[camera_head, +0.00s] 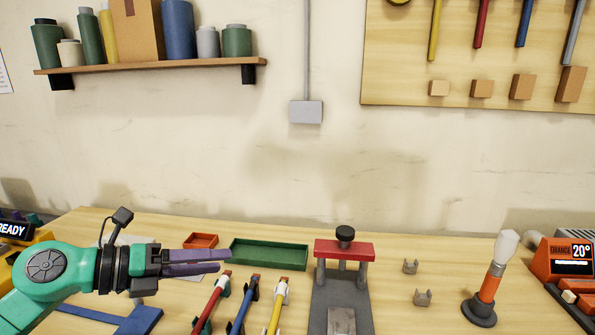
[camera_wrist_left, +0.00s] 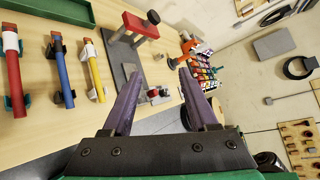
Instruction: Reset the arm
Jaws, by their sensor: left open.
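My left arm (camera_head: 60,275) comes in from the left, green with black joints. Its gripper (camera_head: 228,261) has purple fingers that point right, above the bench near the green tray. In the left wrist view the left gripper (camera_wrist_left: 155,85) shows its two fingers apart with nothing between them. My right gripper is in neither view.
A shelf (camera_head: 150,67) hangs above.

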